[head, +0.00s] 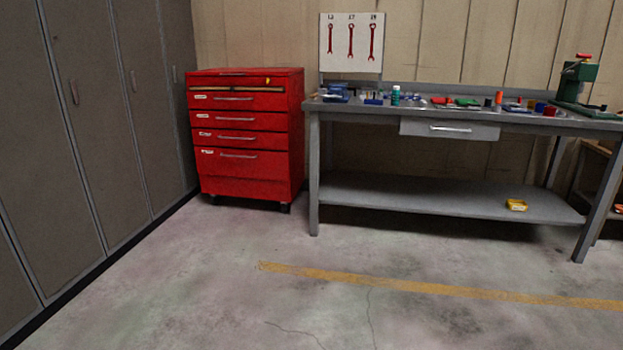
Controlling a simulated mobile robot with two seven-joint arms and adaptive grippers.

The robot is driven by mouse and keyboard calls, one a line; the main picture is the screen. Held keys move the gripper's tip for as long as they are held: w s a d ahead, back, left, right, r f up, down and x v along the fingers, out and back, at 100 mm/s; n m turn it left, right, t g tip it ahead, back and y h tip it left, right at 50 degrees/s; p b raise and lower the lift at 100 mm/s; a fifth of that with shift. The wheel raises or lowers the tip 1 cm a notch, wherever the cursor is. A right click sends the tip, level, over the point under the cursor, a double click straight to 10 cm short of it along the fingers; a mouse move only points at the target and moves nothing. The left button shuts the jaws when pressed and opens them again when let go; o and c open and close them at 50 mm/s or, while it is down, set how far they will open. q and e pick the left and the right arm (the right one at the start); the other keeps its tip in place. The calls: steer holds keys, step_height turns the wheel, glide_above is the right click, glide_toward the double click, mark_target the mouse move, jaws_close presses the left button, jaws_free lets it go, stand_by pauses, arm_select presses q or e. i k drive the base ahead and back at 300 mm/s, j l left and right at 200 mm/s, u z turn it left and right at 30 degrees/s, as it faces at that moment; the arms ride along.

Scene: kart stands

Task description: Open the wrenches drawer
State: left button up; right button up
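A red tool cabinet (247,137) on casters stands against the back wall, between the grey lockers and the workbench. It has several drawers with silver bar handles and small white labels at their left. The labels are too small to read, so I cannot tell which is the wrenches drawer. The labelled drawers look shut. A dark gap with a tan strip (236,89) shows below the cabinet's top, with a small yellow item above it. Neither of my grippers is in view.
Grey lockers (90,110) line the left. A grey workbench (440,200) with a shut drawer (450,129) and small items on top stands right of the cabinet. A wrench board (351,42) hangs above. The floor ahead is clear, with a yellow line (430,287).

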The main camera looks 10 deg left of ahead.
mark_target(275, 101)
steer(key=i+u, duration=0.45)
steer(key=i, duration=0.3)
steer(key=i+l+u, duration=0.15)
steer(key=i+u, duration=0.3)
steer(key=i, duration=0.35)
steer(key=i+u, duration=0.35)
steer(key=i, duration=1.35)
steer(key=i+z, duration=0.3)
steer(key=z, duration=0.15)
